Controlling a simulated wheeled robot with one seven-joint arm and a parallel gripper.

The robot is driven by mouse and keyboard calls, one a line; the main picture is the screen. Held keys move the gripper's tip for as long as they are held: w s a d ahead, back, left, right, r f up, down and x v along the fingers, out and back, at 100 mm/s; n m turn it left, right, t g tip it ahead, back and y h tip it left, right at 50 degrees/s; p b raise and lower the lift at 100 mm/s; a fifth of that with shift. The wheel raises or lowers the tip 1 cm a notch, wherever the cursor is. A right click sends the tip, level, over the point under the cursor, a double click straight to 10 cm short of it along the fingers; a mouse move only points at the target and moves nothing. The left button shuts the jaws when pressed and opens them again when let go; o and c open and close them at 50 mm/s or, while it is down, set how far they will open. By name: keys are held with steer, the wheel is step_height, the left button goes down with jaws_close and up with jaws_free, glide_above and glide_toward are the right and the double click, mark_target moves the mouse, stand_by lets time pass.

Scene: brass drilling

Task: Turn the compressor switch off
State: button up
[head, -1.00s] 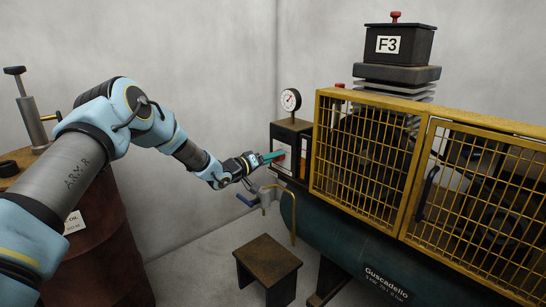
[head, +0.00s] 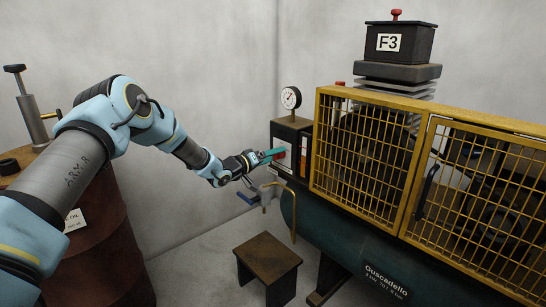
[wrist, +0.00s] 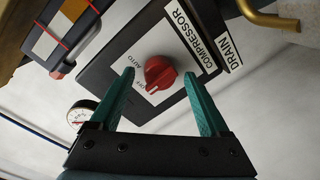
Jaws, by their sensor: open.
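The compressor switch is a red knob (wrist: 160,73) on a white plate lettered AUTO and OFF, on a black box (head: 288,133). The COMPRESSOR label (wrist: 190,38) is beside it. In the wrist view the knob's pale mark points toward the lower edge, close to the OFF lettering; its exact setting is hard to tell. My gripper (head: 272,155) is open in front of the box. In the wrist view its teal fingertips (wrist: 158,76) lie on either side of the knob, with visible space on both sides. Whether they reach its depth is unclear.
A pressure gauge (head: 291,98) stands on the box. A brass valve with a blue handle (head: 268,195) sits below my gripper. A yellow mesh cage (head: 362,150) is to the right, a stool (head: 267,258) below, and a rusty drum (head: 100,240) at left.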

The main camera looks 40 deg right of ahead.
steer(key=a, duration=1)
steer(key=shift+a+r, duration=0.4)
steer(key=shift+w, duration=0.1)
